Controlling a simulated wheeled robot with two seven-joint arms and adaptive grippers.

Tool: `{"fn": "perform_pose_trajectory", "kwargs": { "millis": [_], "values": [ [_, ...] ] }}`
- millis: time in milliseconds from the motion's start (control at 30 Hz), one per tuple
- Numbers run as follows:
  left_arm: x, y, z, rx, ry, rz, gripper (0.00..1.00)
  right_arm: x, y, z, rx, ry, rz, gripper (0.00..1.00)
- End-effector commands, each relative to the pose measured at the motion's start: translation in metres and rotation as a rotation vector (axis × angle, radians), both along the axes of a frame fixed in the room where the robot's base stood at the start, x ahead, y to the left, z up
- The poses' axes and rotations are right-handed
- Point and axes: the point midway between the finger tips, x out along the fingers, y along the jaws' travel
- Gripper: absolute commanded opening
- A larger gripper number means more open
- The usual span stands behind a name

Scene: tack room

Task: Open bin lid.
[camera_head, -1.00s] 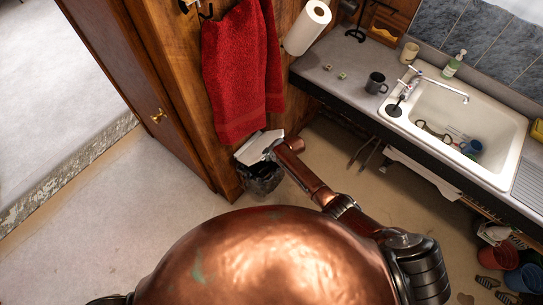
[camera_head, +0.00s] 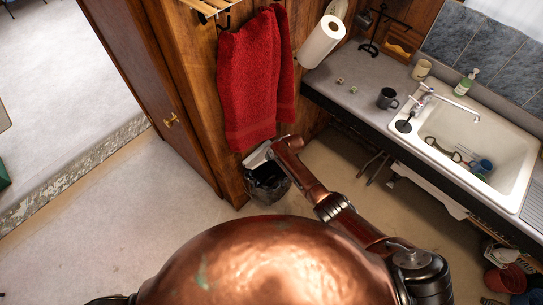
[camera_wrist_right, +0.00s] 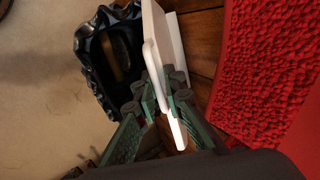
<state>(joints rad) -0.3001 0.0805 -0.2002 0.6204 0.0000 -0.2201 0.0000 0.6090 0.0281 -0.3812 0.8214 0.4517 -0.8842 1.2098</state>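The bin (camera_head: 268,186) stands on the floor against the wooden cabinet, below the red towel. It has a dark, crumpled liner, and its mouth shows open in the right wrist view (camera_wrist_right: 88,50). Its white lid (camera_head: 257,154) is raised, standing steeply along the cabinet side of the mouth; in the right wrist view the lid (camera_wrist_right: 154,42) shows nearly edge-on. My right gripper (camera_wrist_right: 158,92) has its green fingers on both sides of the lid's edge, closed closely on it. In the head view my right forearm hides part of the bin. My left gripper is out of view.
The red towel (camera_head: 255,80) hangs close beside the lid and my right gripper. The counter (camera_head: 350,75) with the sink (camera_head: 470,165) runs along the right, with a mug and paper roll. Open floor (camera_head: 130,215) lies to the left.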

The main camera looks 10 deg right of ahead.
Motion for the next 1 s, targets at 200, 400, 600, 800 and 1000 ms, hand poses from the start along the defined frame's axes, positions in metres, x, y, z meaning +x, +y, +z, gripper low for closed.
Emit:
{"fn": "perform_pose_trajectory", "kwargs": {
  "millis": [200,400,600,800,1000],
  "values": [
    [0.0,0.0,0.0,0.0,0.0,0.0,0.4,0.0,-0.001,-0.001,-0.001,0.001,0.0,0.23],
    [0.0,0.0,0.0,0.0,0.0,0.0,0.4,0.0,0.0,0.0,0.001,-0.001,0.0,0.23],
    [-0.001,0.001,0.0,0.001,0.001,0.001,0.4,-0.001,-0.001,0.004,0.002,-0.003,0.001,0.23],
    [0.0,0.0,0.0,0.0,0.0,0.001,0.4,-0.009,-0.007,0.022,0.003,-0.003,-0.001,0.23],
    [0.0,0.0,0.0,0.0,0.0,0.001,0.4,-0.02,-0.017,0.049,0.002,-0.003,-0.001,0.23]
  ]
}}
